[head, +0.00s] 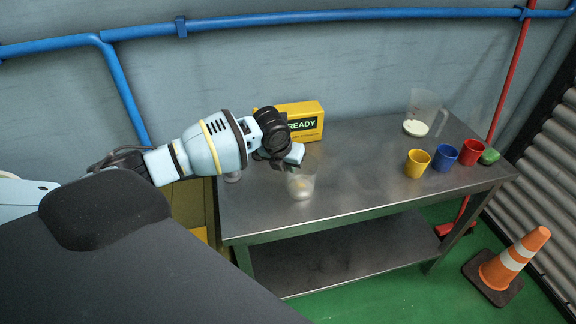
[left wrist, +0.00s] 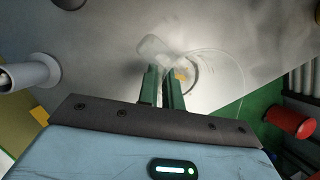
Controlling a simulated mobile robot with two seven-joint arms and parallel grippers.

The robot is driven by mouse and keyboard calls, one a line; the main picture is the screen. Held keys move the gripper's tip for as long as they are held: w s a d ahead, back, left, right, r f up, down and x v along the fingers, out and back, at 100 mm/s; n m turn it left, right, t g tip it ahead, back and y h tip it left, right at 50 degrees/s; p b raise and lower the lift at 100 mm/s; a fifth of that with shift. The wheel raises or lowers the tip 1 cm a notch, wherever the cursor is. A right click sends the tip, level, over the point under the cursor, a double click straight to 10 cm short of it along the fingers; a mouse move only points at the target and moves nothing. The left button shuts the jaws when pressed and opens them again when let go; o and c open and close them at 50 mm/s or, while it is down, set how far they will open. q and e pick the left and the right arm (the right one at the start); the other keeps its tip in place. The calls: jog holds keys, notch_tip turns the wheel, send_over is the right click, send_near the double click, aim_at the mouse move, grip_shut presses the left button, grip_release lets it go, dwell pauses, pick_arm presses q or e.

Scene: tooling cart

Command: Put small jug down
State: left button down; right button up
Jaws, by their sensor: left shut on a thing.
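The small jug (head: 301,186) is clear, with something yellowish showing at its bottom. It is above or on the front left part of the steel table (head: 345,205); I cannot tell whether its base touches the top. My left gripper (head: 294,157) is at the jug's upper edge, shut on it. In the left wrist view the two green fingers (left wrist: 162,88) are close together, with the jug (left wrist: 208,82) faint and see-through just beyond them. My right gripper is not in view.
A yellow box (head: 303,121) stands behind the gripper. A larger clear jug (head: 424,111) with white contents stands at the back right. Yellow (head: 417,164), blue (head: 444,158) and red (head: 471,152) cups and a green item (head: 490,156) line the right side. The table's middle is clear.

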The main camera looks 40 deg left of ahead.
pick_arm(q)
jog(key=c, duration=2)
grip_release()
jog(key=shift+f, duration=0.1)
jog(key=o, duration=0.4)
jog(key=shift+o, duration=0.2)
